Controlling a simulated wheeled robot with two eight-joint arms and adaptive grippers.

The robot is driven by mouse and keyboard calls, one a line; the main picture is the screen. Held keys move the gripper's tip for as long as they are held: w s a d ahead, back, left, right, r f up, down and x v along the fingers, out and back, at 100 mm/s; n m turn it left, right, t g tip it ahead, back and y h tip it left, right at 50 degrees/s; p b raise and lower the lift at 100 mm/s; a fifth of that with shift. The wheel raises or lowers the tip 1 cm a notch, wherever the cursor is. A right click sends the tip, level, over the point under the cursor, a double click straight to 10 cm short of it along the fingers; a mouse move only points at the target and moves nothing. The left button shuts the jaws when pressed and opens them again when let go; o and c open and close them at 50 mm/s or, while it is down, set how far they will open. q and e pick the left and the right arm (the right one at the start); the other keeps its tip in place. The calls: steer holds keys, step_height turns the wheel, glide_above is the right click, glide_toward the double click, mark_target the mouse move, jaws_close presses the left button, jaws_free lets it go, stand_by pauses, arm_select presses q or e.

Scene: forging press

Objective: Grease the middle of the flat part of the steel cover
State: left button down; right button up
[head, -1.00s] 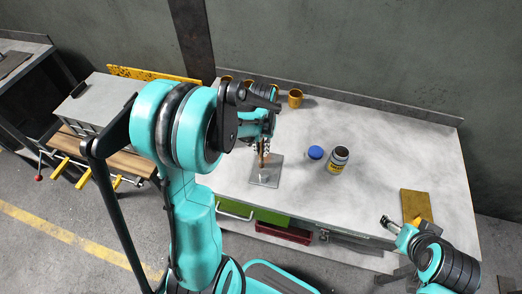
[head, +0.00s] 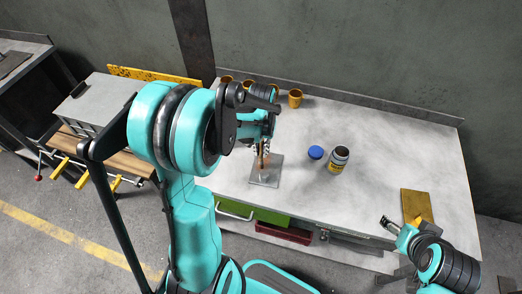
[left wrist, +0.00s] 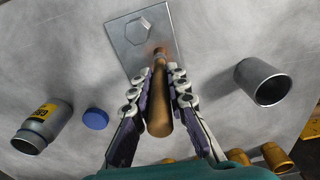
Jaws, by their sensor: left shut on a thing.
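The steel cover (head: 266,180) is a square grey plate lying on the workbench. The left wrist view shows its flat part (left wrist: 185,22) and a raised hexagonal boss (left wrist: 138,24). My left gripper (left wrist: 160,88) is shut on a brush with a wooden handle (left wrist: 159,122). The brush head is at the plate's near edge in the left wrist view, with a brownish blur around it; I cannot tell whether it touches. An open grease can (head: 338,160) with a yellow label stands right of the cover. My right gripper (head: 387,222) is empty at the bench's front right; its fingers are too small to judge.
A blue lid (head: 316,152) lies beside the can. Several yellow cups (head: 295,98) stand along the back. A grey metal cup (left wrist: 264,82) shows in the left wrist view. A yellow holder (head: 416,205) is at the right. The bench's right middle is clear.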

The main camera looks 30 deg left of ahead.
arm_select(q)
steer(key=shift+w+a, duration=0.2)
steer(key=shift+w, duration=0.35)
steer(key=shift+s+d, duration=0.3)
steer(key=shift+s, duration=0.6)
steer(key=shift+w, duration=0.15)
steer(key=shift+w+a, duration=0.15)
steer(key=shift+w, duration=0.1)
